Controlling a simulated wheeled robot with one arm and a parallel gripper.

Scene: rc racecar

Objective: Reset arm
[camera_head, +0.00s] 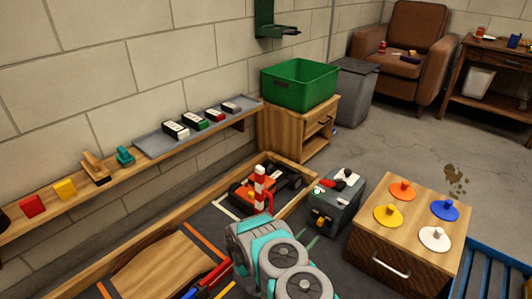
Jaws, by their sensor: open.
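My teal and grey arm reaches in from the bottom centre. My gripper (288,226) is at its far end, partly hidden by my own wrist; it is open, and I see nothing held in it. It hangs over the front of the wood-edged track area. Just beyond it, a red-and-white striped post (259,180) stands upright by a dark and orange car-like object (289,178). The post partly hides that object, and I cannot tell whether they touch.
A dark toolbox (338,207) and a wooden cabinet (386,263) with coloured discs on top stand to the right. A green bin (299,86) sits on a wooden stand behind. A wall shelf (140,169) runs along the left.

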